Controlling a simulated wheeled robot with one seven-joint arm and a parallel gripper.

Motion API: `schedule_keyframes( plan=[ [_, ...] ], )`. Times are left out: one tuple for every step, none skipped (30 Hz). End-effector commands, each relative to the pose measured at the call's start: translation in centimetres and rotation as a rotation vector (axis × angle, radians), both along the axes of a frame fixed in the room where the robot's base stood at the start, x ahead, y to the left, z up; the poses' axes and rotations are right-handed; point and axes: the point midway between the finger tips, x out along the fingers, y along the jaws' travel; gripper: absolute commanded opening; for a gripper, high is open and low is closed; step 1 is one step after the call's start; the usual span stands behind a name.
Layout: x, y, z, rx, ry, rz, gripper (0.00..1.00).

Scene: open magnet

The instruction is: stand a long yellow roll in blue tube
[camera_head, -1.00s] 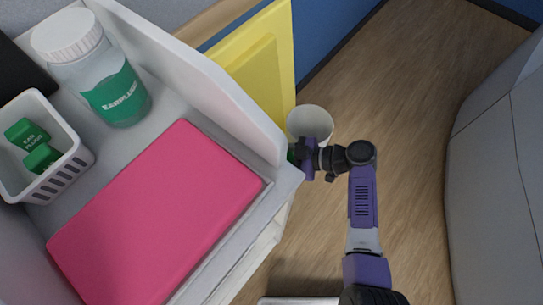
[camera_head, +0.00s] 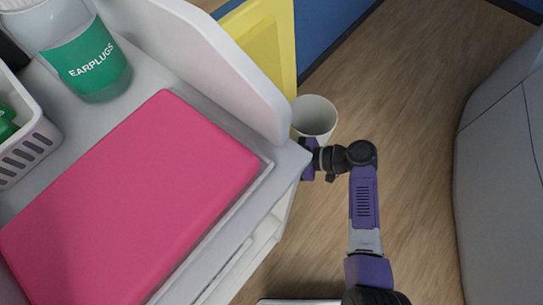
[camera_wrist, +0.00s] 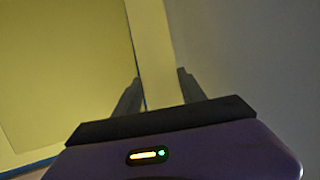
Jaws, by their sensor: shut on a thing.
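In the wrist view, my gripper (camera_wrist: 160,88) is shut on a long, pale yellow strip-like thing, which I take to be the yellow roll (camera_wrist: 155,45). The roll stretches from between the fingers to the top edge of the picture. In the head view, my gripper (camera_head: 308,161) is low beside the white cart's corner, which partly hides it. The roll cannot be made out there. No blue tube can be made out in either view.
A white cart (camera_head: 212,55) at left bears a pink box (camera_head: 130,200), an earplugs bottle (camera_head: 88,70) and a white basket (camera_head: 28,150). A white round bin (camera_head: 315,118) stands just beyond my gripper. Yellow panel (camera_head: 262,45) behind; wood floor (camera_head: 400,80) is open at right.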

Motion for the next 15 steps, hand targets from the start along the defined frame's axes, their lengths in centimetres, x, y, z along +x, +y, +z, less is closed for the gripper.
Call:
schedule_keyframes(
  plan=[
    [0.0,0.0,-0.8,0.000,0.000,-0.001,0.05],
    [0.0,0.0,-1.0,0.000,0.000,-0.001,0.05],
    [0.0,0.0,-1.2,0.000,0.000,0.000,0.05],
    [0.0,0.0,-1.4,0.000,0.000,0.000,0.05],
    [0.0,0.0,-1.6,0.000,0.000,0.000,0.05],
    [0.0,0.0,-1.9,0.000,-0.001,0.000,0.05],
    [0.0,0.0,-2.1,0.000,-0.001,0.000,0.05],
    [0.0,0.0,-2.4,0.001,-0.001,0.000,0.05],
    [0.0,0.0,-2.6,0.001,-0.001,0.000,0.05],
    [0.0,0.0,-2.8,0.001,-0.001,0.000,0.05],
    [0.0,0.0,-3.0,0.001,-0.001,0.000,0.05],
    [0.0,0.0,-3.3,0.001,-0.001,0.000,0.05],
    [0.0,0.0,-3.5,0.001,0.000,0.000,0.05],
    [0.0,0.0,-3.7,0.001,0.000,0.000,0.05],
    [0.0,0.0,-3.9,0.001,0.000,0.000,0.05]
  ],
)
